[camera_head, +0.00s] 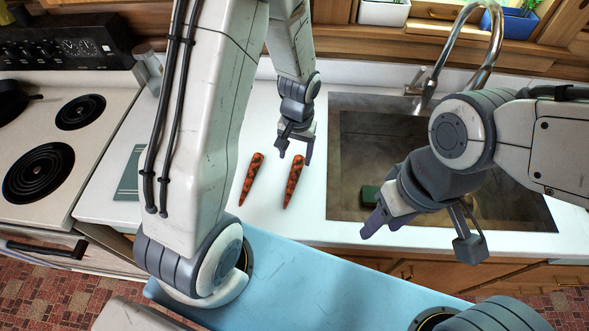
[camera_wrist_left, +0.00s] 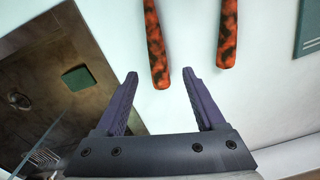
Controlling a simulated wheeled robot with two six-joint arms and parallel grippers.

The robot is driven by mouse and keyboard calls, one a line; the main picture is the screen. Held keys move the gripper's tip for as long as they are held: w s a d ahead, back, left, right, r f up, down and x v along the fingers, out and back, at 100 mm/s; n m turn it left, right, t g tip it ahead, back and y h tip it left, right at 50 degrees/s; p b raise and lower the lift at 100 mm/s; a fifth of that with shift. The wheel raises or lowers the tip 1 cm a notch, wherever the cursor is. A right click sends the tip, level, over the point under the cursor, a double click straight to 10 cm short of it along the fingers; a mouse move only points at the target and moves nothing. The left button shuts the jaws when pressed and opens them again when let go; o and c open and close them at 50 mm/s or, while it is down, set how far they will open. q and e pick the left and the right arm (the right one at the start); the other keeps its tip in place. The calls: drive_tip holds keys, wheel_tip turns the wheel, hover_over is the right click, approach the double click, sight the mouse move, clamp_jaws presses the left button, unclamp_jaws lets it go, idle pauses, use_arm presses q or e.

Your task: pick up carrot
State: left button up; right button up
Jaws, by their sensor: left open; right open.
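Two orange-red carrots with dark patches lie on the white counter, side by side and apart: a left carrot (camera_head: 251,179) and a right carrot (camera_head: 293,181). My left gripper (camera_head: 294,152) is open and empty, just beyond the upper end of the right carrot. In the left wrist view my open left gripper (camera_wrist_left: 160,82) has the nearer carrot (camera_wrist_left: 155,45) ahead of its fingertips, with the end close to the gap between them. The other carrot (camera_wrist_left: 227,30) lies further right there. My right gripper (camera_head: 418,238) is open and empty over the sink's front edge.
The sink (camera_head: 365,208) with a green sponge (camera_head: 370,194) and a curved faucet (camera_head: 487,50) is right of the carrots. A stove (camera_head: 60,140) stands at the left. A green flat item (camera_head: 128,180) lies on the counter (camera_head: 225,200). The counter around the carrots is clear.

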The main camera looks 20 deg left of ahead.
sight(295, 172)
use_arm(q)
drive_tip(key=shift+s+f+p, duration=0.15)
drive_tip(key=shift+f+p, duration=0.1)
drive_tip(key=shift+f, duration=1.55)
drive_tip(key=shift+s+f+p, duration=0.15)
drive_tip(key=shift+f+p, duration=0.1)
drive_tip(key=shift+f, duration=1.5)
drive_tip(key=shift+c, duration=0.3)
clamp_jaws()
drive_tip(key=shift+r, duration=0.1)
